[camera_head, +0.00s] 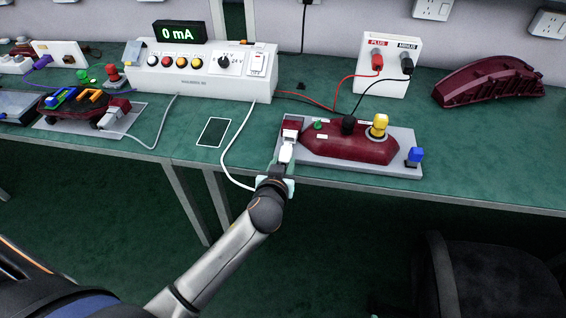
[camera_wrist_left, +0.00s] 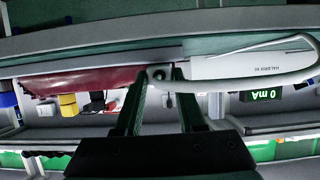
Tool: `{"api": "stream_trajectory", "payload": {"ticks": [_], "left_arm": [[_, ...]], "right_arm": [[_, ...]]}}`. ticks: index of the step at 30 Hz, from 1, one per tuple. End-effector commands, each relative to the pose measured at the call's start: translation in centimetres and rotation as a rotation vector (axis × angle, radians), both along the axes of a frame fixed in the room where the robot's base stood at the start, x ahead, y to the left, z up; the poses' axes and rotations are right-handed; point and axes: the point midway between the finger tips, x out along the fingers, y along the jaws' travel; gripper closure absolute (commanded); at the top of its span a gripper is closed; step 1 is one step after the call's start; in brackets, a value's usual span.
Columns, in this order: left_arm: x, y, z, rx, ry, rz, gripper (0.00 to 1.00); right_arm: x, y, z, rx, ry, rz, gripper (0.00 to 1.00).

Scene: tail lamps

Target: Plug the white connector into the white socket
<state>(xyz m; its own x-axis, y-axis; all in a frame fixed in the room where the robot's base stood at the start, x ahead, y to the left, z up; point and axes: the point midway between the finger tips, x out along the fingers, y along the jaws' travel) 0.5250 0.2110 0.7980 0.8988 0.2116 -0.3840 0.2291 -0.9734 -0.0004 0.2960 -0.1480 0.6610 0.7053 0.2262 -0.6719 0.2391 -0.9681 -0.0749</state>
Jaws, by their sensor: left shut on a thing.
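The white connector (camera_head: 286,153) is held at the left end of the dark red tail lamp (camera_head: 345,148), with its white cable (camera_head: 230,168) running back to the test box. My left gripper (camera_head: 284,168) comes from below and is shut on the connector. In the left wrist view the connector (camera_wrist_left: 159,75) sits between the fingertips of my left gripper (camera_wrist_left: 160,82). The white socket (camera_head: 291,134) appears at the lamp's left end, just beyond the connector. The connector lines up close to it; I cannot tell whether they touch. My right gripper is not in view.
The white test box (camera_head: 200,74) stands behind, under a display (camera_head: 179,32) reading 0 mA. The lamp's grey base (camera_head: 402,146) carries yellow (camera_head: 379,125) and blue (camera_head: 415,155) parts. Red and black leads run to a white terminal block (camera_head: 388,62). A chair (camera_head: 490,280) stands at lower right.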

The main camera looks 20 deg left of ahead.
Motion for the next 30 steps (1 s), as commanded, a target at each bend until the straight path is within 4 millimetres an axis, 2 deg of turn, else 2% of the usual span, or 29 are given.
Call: {"api": "stream_trajectory", "payload": {"ticks": [30], "left_arm": [[3.0,0.7,0.0,-0.001,-0.001,0.000,1.00]], "right_arm": [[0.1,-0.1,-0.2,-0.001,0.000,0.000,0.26]]}}
